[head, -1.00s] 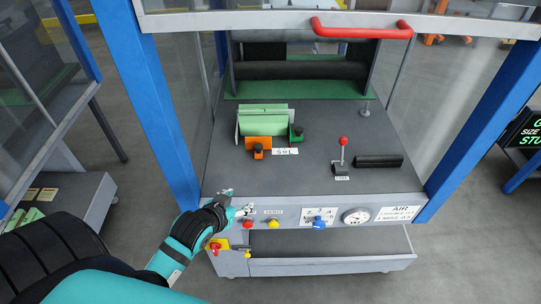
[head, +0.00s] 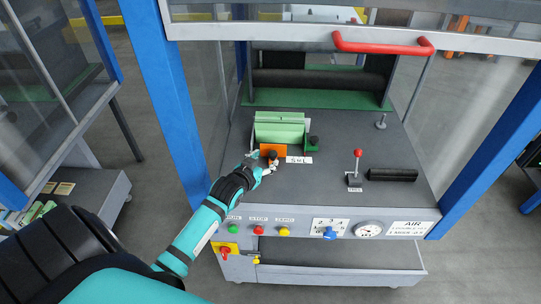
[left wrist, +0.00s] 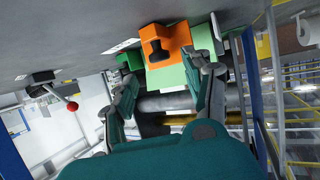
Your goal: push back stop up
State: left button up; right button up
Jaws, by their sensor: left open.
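An orange stop block with a black knob (head: 273,153) stands on the grey machine table, in front of the light green stack (head: 280,128). A green stop block with a black knob (head: 312,146) stands at the stack's right front corner. I cannot tell which block is the back stop. My left gripper (head: 264,170) is low over the table, just in front of the orange block and partly hiding its left side. In the left wrist view the gripper's open fingers (left wrist: 163,78) point towards the orange block (left wrist: 182,40), with nothing held between them. My right gripper is out of view.
A red-knobbed lever (head: 357,167) and a black bar (head: 392,175) stand to the right on the table. A raised guard with a red handle (head: 383,45) is above. Buttons and a gauge (head: 369,229) line the front panel. Blue posts (head: 172,100) flank the machine.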

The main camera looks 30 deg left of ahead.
aim_at(272, 155)
pick_arm(q)
jog(key=x, duration=0.5)
jog(key=shift+w+f, duration=0.1)
jog(key=shift+w, duration=0.05)
grip_shut()
